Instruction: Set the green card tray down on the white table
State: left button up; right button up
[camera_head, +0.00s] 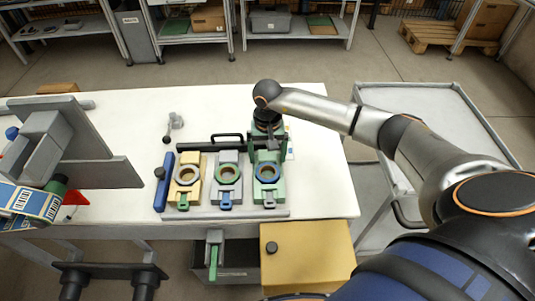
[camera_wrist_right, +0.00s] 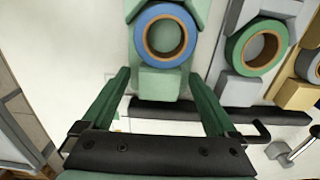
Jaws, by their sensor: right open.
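A green tray (camera_head: 269,188) stands on the white table (camera_head: 330,190), at the right end of a row of three. A blue-rimmed tape reel (camera_head: 268,172) sits on it. In the right wrist view the green tray (camera_wrist_right: 158,84) and its blue reel (camera_wrist_right: 165,36) lie just beyond my right gripper (camera_wrist_right: 162,92). This gripper's two green fingers are spread apart with nothing held between them. In the head view my right gripper (camera_head: 268,138) points down at the tray's far end. Whether it touches the tray is unclear. My left gripper is not seen.
A grey fixture (camera_head: 100,172) stands at left. A yellow box (camera_head: 310,262) is below the front edge. The table's right front is clear.

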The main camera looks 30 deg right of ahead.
notch_tip(320, 180, up, 12)
jog(key=b, duration=0.1)
jog(key=shift+r, duration=0.1)
dwell(0.4)
